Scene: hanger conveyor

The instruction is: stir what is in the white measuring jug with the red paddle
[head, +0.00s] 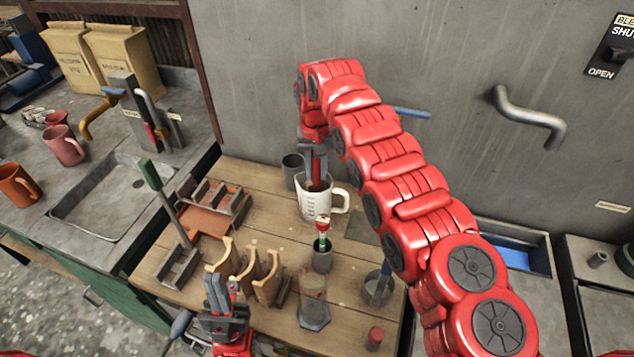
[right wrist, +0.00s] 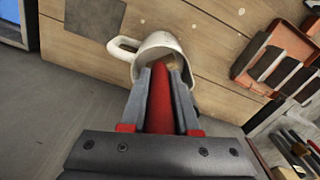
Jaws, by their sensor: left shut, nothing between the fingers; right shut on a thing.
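The white measuring jug (head: 318,207) stands upright on the wooden table, its handle to the right; it also shows in the right wrist view (right wrist: 147,52). My right gripper (head: 316,178) points down at the jug's mouth. It is shut on the red paddle (right wrist: 160,103), whose far end reaches into the jug opening. The paddle's lower end and most of the jug's contents are hidden. My left gripper (head: 219,284) is shut and empty at the front left of the table, by the wooden rack, away from the jug.
A grey cup (head: 292,166) stands just behind the jug. A grey wall rises close behind.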

